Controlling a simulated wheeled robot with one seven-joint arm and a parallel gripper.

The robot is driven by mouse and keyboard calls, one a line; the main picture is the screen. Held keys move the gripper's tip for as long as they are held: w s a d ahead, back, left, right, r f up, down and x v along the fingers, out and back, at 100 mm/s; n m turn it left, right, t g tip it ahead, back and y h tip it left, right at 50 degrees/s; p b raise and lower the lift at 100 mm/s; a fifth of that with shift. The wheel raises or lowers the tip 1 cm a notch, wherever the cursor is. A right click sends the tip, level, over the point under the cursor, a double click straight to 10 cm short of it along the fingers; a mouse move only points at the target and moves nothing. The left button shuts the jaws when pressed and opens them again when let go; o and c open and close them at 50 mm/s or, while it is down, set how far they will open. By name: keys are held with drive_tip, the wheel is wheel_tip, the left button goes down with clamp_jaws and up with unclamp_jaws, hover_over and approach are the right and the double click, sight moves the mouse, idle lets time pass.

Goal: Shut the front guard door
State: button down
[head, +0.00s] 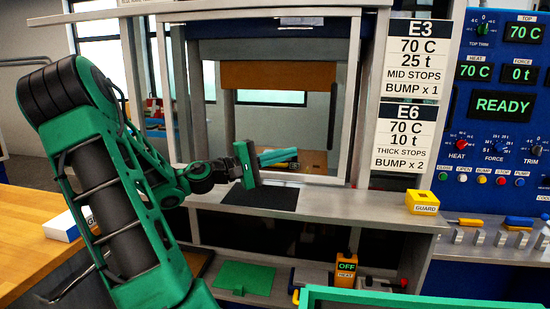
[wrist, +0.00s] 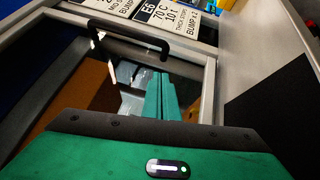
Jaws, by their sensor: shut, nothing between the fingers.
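The front guard door is a grey-framed clear panel (head: 356,100) across the press opening in the head view. Its frame also shows in the wrist view (wrist: 208,90), with a black bar handle (wrist: 125,36) on one rail. In the head view its right side looks taller than its left, as if nearer to me. I cannot tell how wide any gap is. My gripper (head: 278,157) is shut and empty, low in front of the door area, left of its right stile. In the wrist view its green fingers (wrist: 160,98) point toward the framed opening, apart from the handle.
A dark mat (head: 262,197) lies on the grey bench below the gripper. A yellow GUARD box (head: 422,202) stands at the right. The control panel (head: 500,105) reads READY. A wooden table (head: 35,235) is at the left. Tools lie on the lower shelf.

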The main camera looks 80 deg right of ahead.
drive_tip(key=s+d+r, duration=0.1)
drive_tip(key=s+d, duration=0.1)
drive_tip(key=s, duration=0.5)
drive_tip(key=shift+s+r, duration=0.25)
drive_tip(key=shift+s, duration=0.15)
